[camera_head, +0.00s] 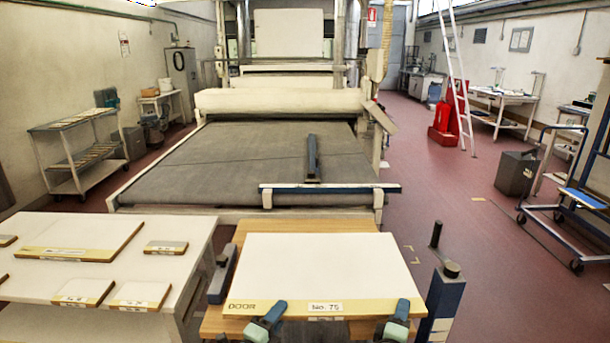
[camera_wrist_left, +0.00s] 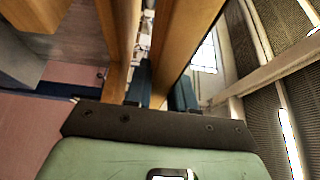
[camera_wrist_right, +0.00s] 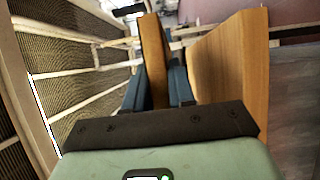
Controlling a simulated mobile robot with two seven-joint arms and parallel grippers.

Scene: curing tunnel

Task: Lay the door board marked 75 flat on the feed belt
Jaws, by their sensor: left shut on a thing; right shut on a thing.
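The door board (camera_head: 330,262) is white on top, with a tan near edge marked DOOR and No. 75. It lies roughly level over a wooden-topped stand (camera_head: 305,226); I cannot tell whether they touch. My left gripper (camera_head: 267,321) is shut on its near edge, left of centre. My right gripper (camera_head: 396,319) is shut on the same edge near the right corner. The wrist views show the board edge between blue fingers, left (camera_wrist_left: 184,45) and right (camera_wrist_right: 154,62). The grey feed belt (camera_head: 220,165) lies beyond the stand, without a board on it.
A blue-topped bar (camera_head: 330,188) crosses the belt's near end at the right, with a dark upright piece (camera_head: 312,160) behind it. A white table (camera_head: 180,235) with other boards stands at left. A post with a dark knob (camera_head: 450,270) rises right of the door board.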

